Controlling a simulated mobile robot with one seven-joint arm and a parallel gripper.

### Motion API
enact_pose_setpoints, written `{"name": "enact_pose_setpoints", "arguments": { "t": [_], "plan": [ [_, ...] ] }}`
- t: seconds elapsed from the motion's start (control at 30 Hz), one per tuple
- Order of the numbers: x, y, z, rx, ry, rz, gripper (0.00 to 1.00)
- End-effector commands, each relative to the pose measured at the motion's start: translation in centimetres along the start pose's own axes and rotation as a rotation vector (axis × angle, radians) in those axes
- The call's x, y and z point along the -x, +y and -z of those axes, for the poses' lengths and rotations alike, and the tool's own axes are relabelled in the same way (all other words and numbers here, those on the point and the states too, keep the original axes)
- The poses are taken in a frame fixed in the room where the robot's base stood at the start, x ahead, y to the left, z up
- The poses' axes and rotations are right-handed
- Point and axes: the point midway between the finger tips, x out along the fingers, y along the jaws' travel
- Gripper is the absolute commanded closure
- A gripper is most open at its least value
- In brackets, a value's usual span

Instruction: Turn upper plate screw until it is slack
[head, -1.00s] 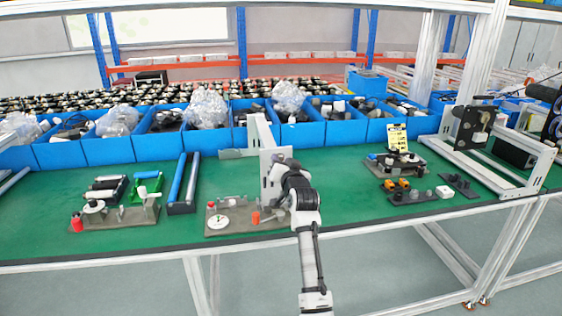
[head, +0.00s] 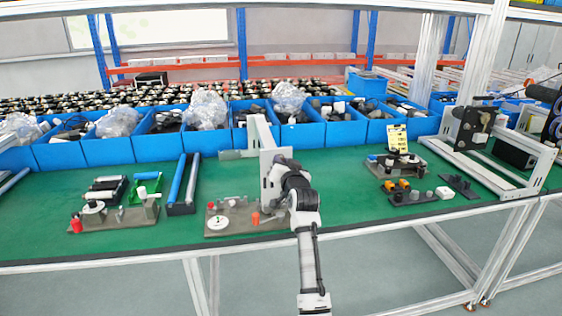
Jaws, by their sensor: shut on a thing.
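A light grey upright plate (head: 267,152) stands on the green bench at the middle. A grey base fixture (head: 230,219) with a white dial disc (head: 218,223) and an orange-red part (head: 255,218) lies in front of it. My gripper (head: 278,172) is at the right side of the upright plate, and my wrist and arm cover much of it. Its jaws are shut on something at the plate. The upper plate screw is too small and too covered to make out.
Another fixture with a red knob (head: 76,224) stands at the left, beside a black tray with blue and white rollers (head: 178,178). At the right are a fixture with a yellow label (head: 398,138) and a small parts tray (head: 408,195). Blue bins (head: 160,146) line the back.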

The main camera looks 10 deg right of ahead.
Motion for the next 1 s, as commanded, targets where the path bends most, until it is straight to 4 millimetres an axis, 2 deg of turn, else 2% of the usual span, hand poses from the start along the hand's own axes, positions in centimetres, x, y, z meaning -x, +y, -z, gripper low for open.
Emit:
{"name": "enact_pose_setpoints", "arguments": {
  "t": [0.27,0.73,0.83,1.0],
  "plan": [
    [0.05,0.19,-0.51,0.210,0.002,0.002,1.00],
    [0.13,0.12,-0.35,0.768,0.001,0.000,1.00],
    [0.13,0.03,-0.19,0.837,0.000,0.000,1.00],
    [0.12,-0.08,-0.04,0.853,-0.001,0.001,1.00]
  ]
}}
